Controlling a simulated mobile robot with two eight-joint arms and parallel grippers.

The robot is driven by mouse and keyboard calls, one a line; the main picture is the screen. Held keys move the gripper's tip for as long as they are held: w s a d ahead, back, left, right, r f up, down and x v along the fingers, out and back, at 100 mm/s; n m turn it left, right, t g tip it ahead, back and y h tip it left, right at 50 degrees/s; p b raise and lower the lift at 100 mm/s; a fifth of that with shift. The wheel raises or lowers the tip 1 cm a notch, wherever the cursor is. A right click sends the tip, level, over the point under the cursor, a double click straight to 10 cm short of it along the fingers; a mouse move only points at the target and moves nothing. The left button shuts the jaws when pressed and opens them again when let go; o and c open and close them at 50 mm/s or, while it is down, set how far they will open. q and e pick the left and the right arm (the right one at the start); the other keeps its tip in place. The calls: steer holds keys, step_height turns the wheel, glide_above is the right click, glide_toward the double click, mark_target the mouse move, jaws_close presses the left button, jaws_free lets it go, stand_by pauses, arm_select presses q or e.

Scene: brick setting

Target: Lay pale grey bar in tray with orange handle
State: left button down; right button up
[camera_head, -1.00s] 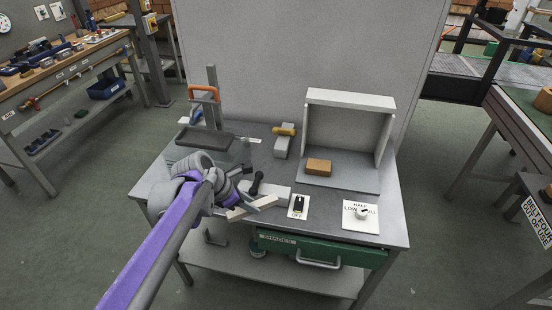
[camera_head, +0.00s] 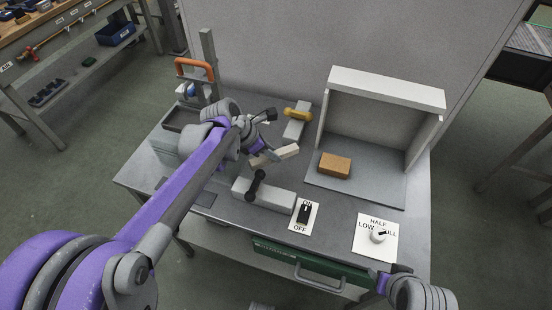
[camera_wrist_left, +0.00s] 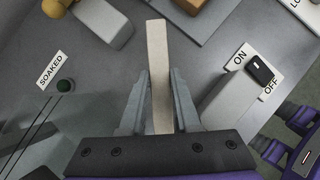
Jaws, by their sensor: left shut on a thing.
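My left gripper (camera_head: 268,157) is shut on the pale grey bar (camera_head: 288,152), a plain long block. In the left wrist view the bar (camera_wrist_left: 158,55) sticks out lengthwise between the two fingers (camera_wrist_left: 158,108). It is held over the middle of the bench; its exact height is hard to tell. An orange handle (camera_head: 195,66) stands at the bench's back left, beside a grey post. A dark shallow tray (camera_head: 180,119) lies below it, partly hidden by my left arm; I cannot tell how the two join. Part of my right gripper (camera_head: 388,282) shows at the lower right, its fingers unclear.
A grey block with a black handle (camera_head: 262,194) lies near the bar, and another with a yellow handle (camera_head: 297,122) lies behind. An open white box (camera_head: 388,88) stands right, with an orange-brown block (camera_head: 334,165) at its front. Switch (camera_head: 304,213) and dial (camera_head: 378,236) cards lie in front.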

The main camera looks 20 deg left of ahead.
mark_target(272, 172)
arm_select(q)
steer(key=shift+f+b, duration=0.3)
steer(key=shift+f, duration=2.6)
steer(key=shift+f, duration=0.2)
steer(key=c, duration=0.6)
jaws_free()
steer(key=shift+c, duration=0.2)
steer(key=shift+r, duration=0.2)
